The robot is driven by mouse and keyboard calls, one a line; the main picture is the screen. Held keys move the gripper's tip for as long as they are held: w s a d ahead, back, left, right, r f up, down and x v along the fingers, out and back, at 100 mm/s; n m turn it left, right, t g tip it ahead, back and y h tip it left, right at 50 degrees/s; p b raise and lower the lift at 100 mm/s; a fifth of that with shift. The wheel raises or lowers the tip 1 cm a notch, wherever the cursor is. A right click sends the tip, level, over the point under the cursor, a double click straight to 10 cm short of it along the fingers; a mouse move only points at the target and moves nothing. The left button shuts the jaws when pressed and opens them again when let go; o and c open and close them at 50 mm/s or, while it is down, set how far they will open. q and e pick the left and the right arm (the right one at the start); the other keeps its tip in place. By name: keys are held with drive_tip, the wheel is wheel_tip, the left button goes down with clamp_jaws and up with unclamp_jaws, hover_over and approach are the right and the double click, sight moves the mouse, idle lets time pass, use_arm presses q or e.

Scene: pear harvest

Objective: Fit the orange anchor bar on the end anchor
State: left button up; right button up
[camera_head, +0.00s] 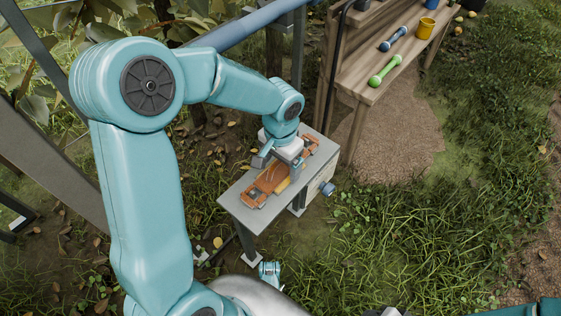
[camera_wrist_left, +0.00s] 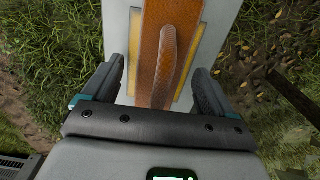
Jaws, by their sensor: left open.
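The orange anchor bar (camera_head: 262,188) lies on a grey stand top (camera_head: 236,208). In the left wrist view, the bar (camera_wrist_left: 150,60) has a raised orange grip along it, and yellow strips show on the stand beside it. My left gripper (camera_head: 281,163) is over the bar and hides part of its middle. In the wrist view, the open fingers (camera_wrist_left: 154,88) stand on either side of the bar, with a gap to it on both sides. I cannot tell which part is the end anchor.
A blue knob (camera_head: 327,188) sticks out of the stand's right side. A wooden bench (camera_head: 378,88) behind it holds a green dumbbell-shaped bar (camera_head: 385,71), a blue one (camera_head: 393,39) and a yellow cup (camera_head: 425,28). A blue pipe (camera_head: 240,28) crosses behind my left arm. Grass lies to the right.

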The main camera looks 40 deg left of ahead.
use_arm(q)
wheel_tip(320, 180, up, 16)
drive_tip(key=p, duration=0.6)
drive_tip(key=shift+r+p, duration=0.2)
drive_tip(key=shift+p, duration=0.2)
